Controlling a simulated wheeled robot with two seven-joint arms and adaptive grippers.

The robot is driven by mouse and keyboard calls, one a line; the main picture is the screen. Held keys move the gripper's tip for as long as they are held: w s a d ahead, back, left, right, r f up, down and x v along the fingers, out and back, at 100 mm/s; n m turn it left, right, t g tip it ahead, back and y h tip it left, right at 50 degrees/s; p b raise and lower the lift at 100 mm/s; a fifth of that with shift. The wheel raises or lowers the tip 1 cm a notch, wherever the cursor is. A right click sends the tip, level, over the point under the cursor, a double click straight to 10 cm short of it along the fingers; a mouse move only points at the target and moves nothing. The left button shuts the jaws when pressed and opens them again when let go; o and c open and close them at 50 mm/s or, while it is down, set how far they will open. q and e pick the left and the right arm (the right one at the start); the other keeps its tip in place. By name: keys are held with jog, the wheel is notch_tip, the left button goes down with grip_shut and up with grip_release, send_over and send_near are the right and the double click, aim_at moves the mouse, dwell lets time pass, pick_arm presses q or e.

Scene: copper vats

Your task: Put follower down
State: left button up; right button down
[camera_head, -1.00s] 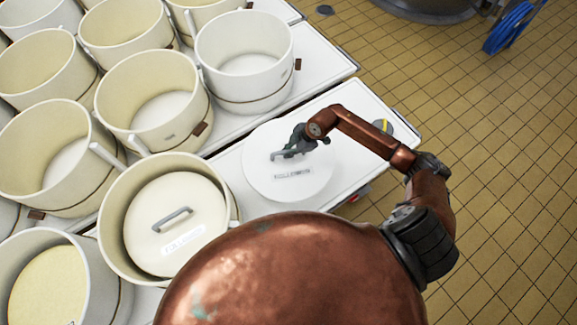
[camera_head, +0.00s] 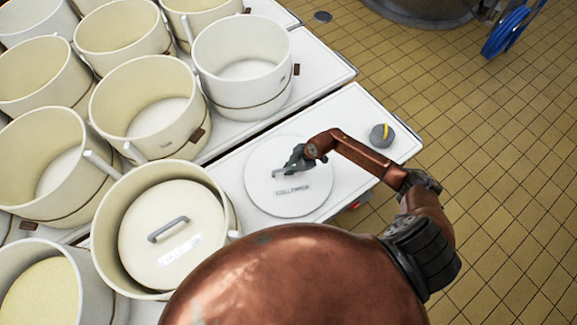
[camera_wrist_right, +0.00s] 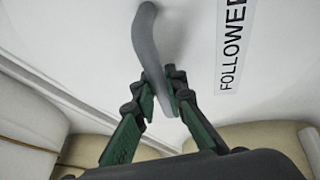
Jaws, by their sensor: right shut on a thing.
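The follower (camera_head: 268,192) is a round white disc with a grey handle and a label. It lies over the white table top (camera_head: 355,108) in the head view; I cannot tell for sure whether it touches the table. My right gripper (camera_head: 297,166) is above it. In the right wrist view the jaws of my right gripper (camera_wrist_right: 160,92) are shut on the grey handle of the follower (camera_wrist_right: 85,35), beside the label. My left gripper is not in view.
Several cream vats (camera_head: 150,110) stand to the left, close to the follower. One vat (camera_head: 110,235) holds another lidded disc (camera_head: 190,215). A grey and yellow round object (camera_head: 382,136) sits at the table's right corner. Tiled floor (camera_head: 480,170) lies to the right.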

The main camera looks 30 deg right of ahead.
jog(key=shift+w+r, duration=0.1)
jog(key=shift+r, duration=0.05)
jog(key=c, duration=2)
grip_release()
jog(key=shift+o, duration=0.2)
jog(key=p+v, duration=0.3)
jog(key=v, duration=0.9)
